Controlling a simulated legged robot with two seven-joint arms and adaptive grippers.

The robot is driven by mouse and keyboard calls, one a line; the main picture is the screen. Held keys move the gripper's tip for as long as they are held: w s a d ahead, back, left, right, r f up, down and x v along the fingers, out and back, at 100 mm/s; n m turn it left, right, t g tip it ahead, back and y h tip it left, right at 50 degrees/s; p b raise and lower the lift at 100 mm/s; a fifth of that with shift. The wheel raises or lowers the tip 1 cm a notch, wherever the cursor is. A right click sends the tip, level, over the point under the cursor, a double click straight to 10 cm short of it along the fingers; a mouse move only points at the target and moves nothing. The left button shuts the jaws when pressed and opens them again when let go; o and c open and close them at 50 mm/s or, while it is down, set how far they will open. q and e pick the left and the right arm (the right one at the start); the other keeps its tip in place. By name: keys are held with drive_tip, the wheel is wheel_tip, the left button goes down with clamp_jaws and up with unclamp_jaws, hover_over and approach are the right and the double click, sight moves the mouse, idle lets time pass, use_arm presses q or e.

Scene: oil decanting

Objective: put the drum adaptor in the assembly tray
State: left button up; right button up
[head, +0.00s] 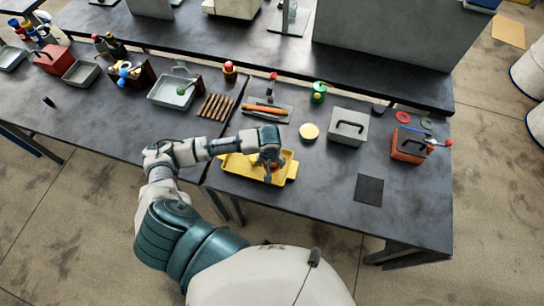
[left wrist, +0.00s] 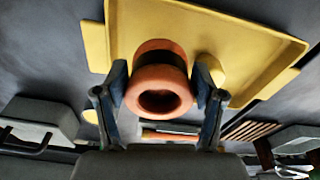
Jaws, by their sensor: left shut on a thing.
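My left gripper (left wrist: 160,98) is shut on an orange ring-ended adaptor (left wrist: 160,78), which shows large between its two fingers in the left wrist view. The yellow assembly tray (left wrist: 210,35) is just behind the adaptor in that view. In the head view the left gripper (head: 270,165) is over the yellow tray (head: 236,165), and a bit of orange (head: 268,177) shows at its fingers. Whether the adaptor touches the tray floor cannot be told. My right gripper is not in view.
Near the tray are an orange rod on a grey plate (head: 285,113), a yellow disc (head: 309,131), a grey box with a handle (head: 348,128) and a row of brown sticks (head: 214,106). A dark square mat (head: 369,190) lies to the right. The tabletop between tray and mat is clear.

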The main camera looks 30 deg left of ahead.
use_arm(q)
drive_tip(key=w, duration=0.2)
drive_tip(key=w+a, duration=0.1)
drive_tip(key=w, duration=0.1)
drive_tip(key=shift+f, duration=0.15)
drive_tip(key=shift+w+f, duration=0.1)
drive_tip(key=shift+f, duration=0.4)
wheel_tip(320, 180, down, 2)
drive_tip(key=shift+f, duration=0.1)
drive_tip(key=shift+a+f, duration=0.1)
drive_tip(key=shift+f, duration=0.05)
drive_tip(key=o, duration=1.5)
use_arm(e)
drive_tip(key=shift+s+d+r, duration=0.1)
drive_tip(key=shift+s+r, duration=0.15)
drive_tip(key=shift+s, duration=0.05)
use_arm(q)
drive_tip(key=r, duration=0.4)
drive_tip(key=s+r, duration=0.1)
drive_tip(key=r, duration=0.7)
drive_tip(key=shift+s+d, duration=0.25)
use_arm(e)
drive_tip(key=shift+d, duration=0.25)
use_arm(q)
drive_tip(key=shift+f, duration=0.1)
